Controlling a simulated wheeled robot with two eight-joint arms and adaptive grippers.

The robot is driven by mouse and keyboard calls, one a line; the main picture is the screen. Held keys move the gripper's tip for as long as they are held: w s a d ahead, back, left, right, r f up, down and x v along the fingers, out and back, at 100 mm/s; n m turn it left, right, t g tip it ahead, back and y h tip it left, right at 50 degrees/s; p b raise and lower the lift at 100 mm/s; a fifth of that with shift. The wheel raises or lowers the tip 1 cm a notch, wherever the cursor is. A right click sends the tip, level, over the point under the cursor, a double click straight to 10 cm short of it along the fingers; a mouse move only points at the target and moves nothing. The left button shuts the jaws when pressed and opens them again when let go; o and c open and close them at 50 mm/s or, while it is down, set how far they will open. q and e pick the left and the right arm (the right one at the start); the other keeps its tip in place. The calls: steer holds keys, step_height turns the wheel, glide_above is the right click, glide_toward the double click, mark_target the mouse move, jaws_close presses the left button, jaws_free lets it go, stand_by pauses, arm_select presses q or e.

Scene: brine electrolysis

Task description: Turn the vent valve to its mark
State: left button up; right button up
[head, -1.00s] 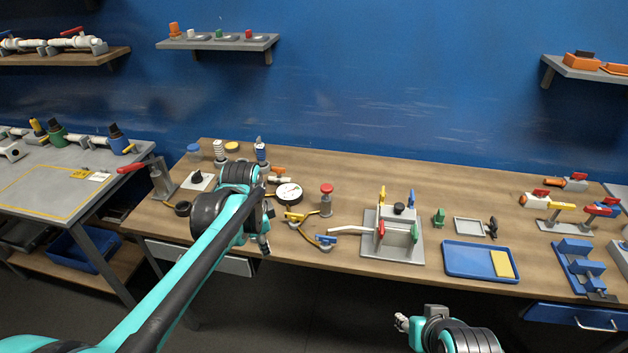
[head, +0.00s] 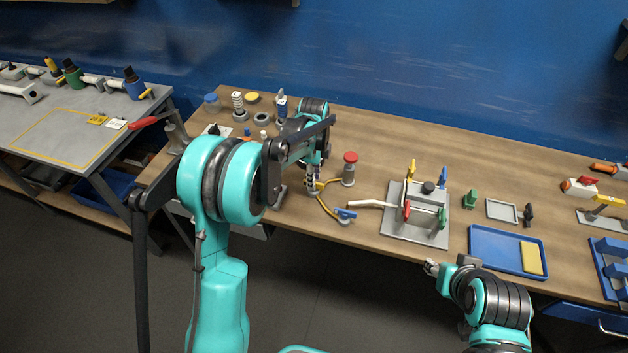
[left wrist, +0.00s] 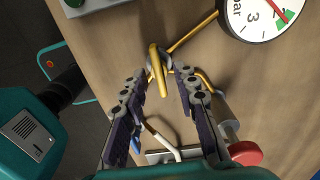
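A small valve with a yellow lever (left wrist: 157,62) sits on the table in the left wrist view; I take it to be the vent valve. Its mark cannot be made out. My left gripper (left wrist: 162,84) is open, its two fingers apart on either side of the yellow lever's near end. I cannot tell whether they touch it. In the head view my left gripper (head: 312,182) points down beside the gauge area, and my arm hides much of the valve. My right gripper (head: 431,267) is in front of the table edge, away from the valve; its opening is unclear.
A pressure gauge (left wrist: 265,12) is close to the valve. A red-capped post (head: 349,168), a yellow hose with a blue-handled valve (head: 345,214) and a grey fixture with coloured levers (head: 395,228) stand to the right. A blue tray (head: 492,250) is further right.

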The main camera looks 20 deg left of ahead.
arm_select(q)
steer(key=shift+f, duration=0.35)
jaws_close()
